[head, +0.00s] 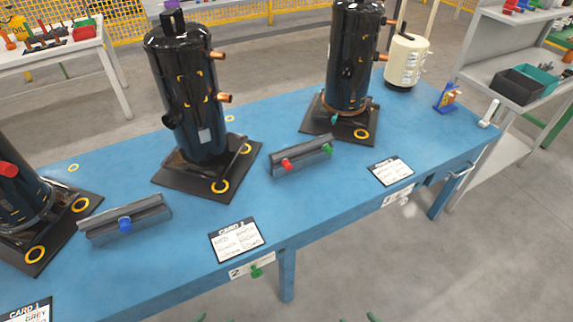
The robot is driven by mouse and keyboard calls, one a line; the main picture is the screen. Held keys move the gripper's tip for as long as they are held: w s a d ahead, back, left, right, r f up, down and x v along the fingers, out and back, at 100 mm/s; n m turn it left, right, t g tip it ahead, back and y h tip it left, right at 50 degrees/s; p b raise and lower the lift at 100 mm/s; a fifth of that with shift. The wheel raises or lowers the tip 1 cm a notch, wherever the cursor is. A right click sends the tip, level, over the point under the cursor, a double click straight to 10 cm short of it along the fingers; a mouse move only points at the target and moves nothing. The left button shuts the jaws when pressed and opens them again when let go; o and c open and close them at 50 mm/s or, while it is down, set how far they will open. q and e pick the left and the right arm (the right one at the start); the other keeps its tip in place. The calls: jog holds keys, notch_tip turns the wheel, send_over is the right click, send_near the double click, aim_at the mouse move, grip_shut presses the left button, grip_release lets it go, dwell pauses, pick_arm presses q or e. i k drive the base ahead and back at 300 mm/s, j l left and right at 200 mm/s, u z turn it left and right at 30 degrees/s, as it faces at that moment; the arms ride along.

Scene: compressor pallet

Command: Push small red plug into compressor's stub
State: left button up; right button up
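A small red plug (287,164) sits on the left part of a grey holder (303,158) on the blue table. A green plug (327,150) is at its right end. The black middle compressor (187,95) stands on a dark base plate, with two bare copper stubs (225,98) pointing right. Another black compressor (352,60) stands further right, also with copper stubs. A third (20,195), cut off at the left edge, has a red cap or plug (8,169) on it. Only small green tips, apparently my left gripper (199,318) and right gripper (358,318), show at the bottom edge; their opening is unclear.
Another grey holder (125,220) carries a blue plug (125,224). Printed cards (236,240) lie along the front of the blue table (290,210). A cream cylinder (405,62) stands at the back right.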

aim_at(285, 162)
jog(key=i+l+u, duration=0.1)
jog(key=l, duration=0.4)
jog(key=i+l+u, duration=0.1)
jog(key=l, duration=0.4)
jog(key=i+l+u, duration=0.1)
jog(key=l, duration=0.45)
jog(key=i+l, duration=0.2)
jog(key=l, duration=0.3)
jog(key=i+l+u, duration=0.15)
jog(key=l, duration=0.4)
